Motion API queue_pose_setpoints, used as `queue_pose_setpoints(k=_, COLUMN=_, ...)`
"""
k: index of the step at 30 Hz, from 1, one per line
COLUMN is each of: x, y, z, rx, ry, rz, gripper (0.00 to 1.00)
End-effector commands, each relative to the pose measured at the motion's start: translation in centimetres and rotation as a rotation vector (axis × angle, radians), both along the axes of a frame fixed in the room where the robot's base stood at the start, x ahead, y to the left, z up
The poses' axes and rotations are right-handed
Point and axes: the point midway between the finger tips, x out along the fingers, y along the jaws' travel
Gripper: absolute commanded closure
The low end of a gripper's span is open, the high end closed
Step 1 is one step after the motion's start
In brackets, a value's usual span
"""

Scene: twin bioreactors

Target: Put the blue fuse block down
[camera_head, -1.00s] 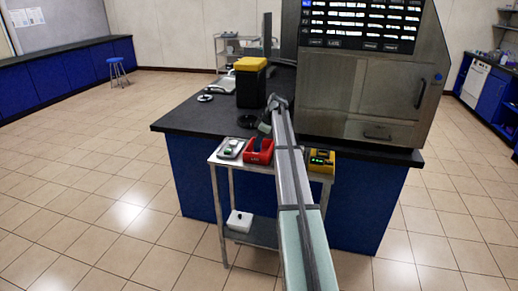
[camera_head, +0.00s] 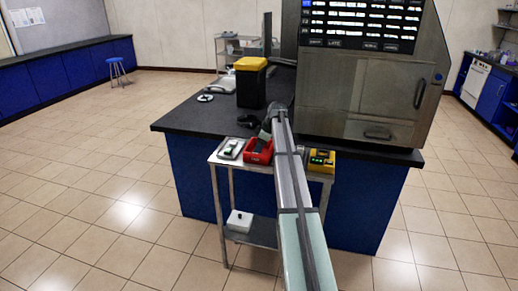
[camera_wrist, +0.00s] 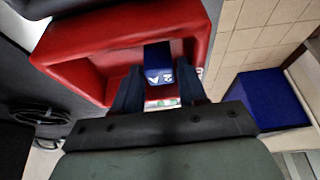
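The blue fuse block (camera_wrist: 159,62), with white "2A" lettering, sits between the two fingers of my gripper (camera_wrist: 159,78) in the wrist view. The fingers appear to press on both its sides. The red open bin (camera_head: 258,156) stands on the small metal cart in the head view. It also shows in the wrist view (camera_wrist: 80,48), with the block at its opening. I cannot tell whether the block touches the bin. In the head view my gripper (camera_head: 265,138) is low over the bin, and the block cannot be made out there.
Beside the bin on the cart are a grey tray (camera_head: 230,149) and a yellow device (camera_head: 321,160). The dark counter (camera_head: 190,120) behind carries a black bin with a yellow lid (camera_head: 250,83) and a large steel machine (camera_head: 370,85).

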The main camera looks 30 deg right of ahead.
Motion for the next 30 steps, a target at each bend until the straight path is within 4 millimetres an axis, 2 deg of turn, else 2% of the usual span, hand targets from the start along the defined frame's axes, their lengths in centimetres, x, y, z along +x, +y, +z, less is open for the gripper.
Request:
queue_pose_setpoints(k=5, x=0.0, y=0.0, z=0.4, rx=-0.001, ry=-0.001, rz=0.0, gripper=0.58)
queue_pose_setpoints(k=8, x=-0.3, y=-0.3, z=1.4, rx=-0.001, ry=-0.001, rz=0.0, gripper=0.58)
queue_pose_setpoints(k=21, x=-2.4, y=-2.4, z=8.5, rx=-0.001, ry=-0.001, rz=0.0, gripper=0.58)
queue_pose_setpoints(k=25, x=-2.8, y=-2.9, z=10.1, rx=-0.001, ry=-0.001, rz=0.0, gripper=0.58)
queue_pose_setpoints(k=30, x=-3.2, y=-3.2, z=11.1, rx=0.0, ry=0.0, rz=0.0, gripper=0.58)
